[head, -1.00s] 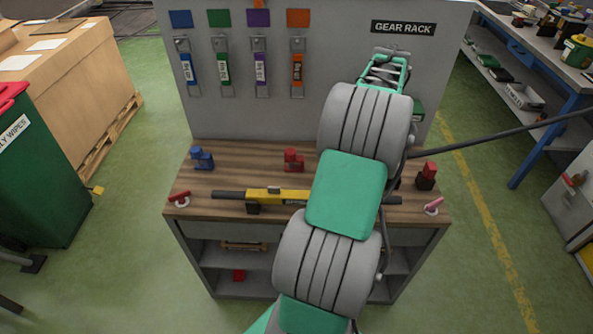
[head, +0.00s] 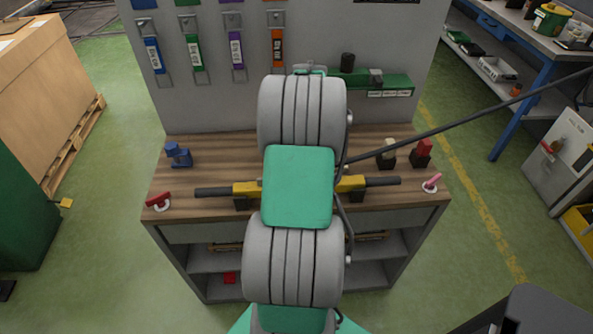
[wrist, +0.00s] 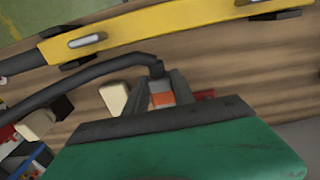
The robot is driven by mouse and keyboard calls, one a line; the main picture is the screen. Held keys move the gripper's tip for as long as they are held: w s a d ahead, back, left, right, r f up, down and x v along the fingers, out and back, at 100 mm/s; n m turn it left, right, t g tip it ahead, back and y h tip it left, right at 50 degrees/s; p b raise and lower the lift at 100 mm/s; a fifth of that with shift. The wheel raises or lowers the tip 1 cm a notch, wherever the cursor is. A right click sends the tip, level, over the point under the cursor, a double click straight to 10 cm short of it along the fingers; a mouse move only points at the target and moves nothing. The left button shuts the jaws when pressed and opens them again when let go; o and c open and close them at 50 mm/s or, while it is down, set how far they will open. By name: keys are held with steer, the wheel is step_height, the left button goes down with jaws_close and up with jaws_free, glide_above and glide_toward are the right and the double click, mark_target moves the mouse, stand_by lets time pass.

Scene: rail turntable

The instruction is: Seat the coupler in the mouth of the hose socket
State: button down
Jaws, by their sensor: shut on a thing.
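My gripper (wrist: 162,92) is shut on a small piece with grey and orange bands, which I take to be the coupler (wrist: 161,99). A black hose (wrist: 95,88) bends down to it at the fingers; the hose also shows in the head view (head: 465,118), running in from the right. In the head view my arm hides the gripper and the coupler. Which fixture is the hose socket I cannot tell for sure. A cream block (head: 387,149) on a dark base and a red one (head: 422,148) stand at the bench's right. A red part (wrist: 205,93) shows beside the fingers.
A yellow bar with black ends (head: 383,181) runs along the wooden bench (head: 215,174). A blue fixture (head: 178,153) stands at left, with a red handle (head: 157,198) and pink handle (head: 432,182) near the front corners. A green shelf (head: 398,82) juts from the back panel.

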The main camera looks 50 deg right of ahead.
steer(key=f, duration=0.2)
steer(key=w+a+f, duration=0.1)
steer(key=f, duration=0.1)
steer(key=w+a+f, duration=0.1)
steer(key=f, duration=0.1)
steer(key=shift+a, duration=0.1)
steer(key=shift+f, duration=0.45)
steer(key=c, duration=1.1)
jaws_free()
steer(key=shift+o, duration=0.2)
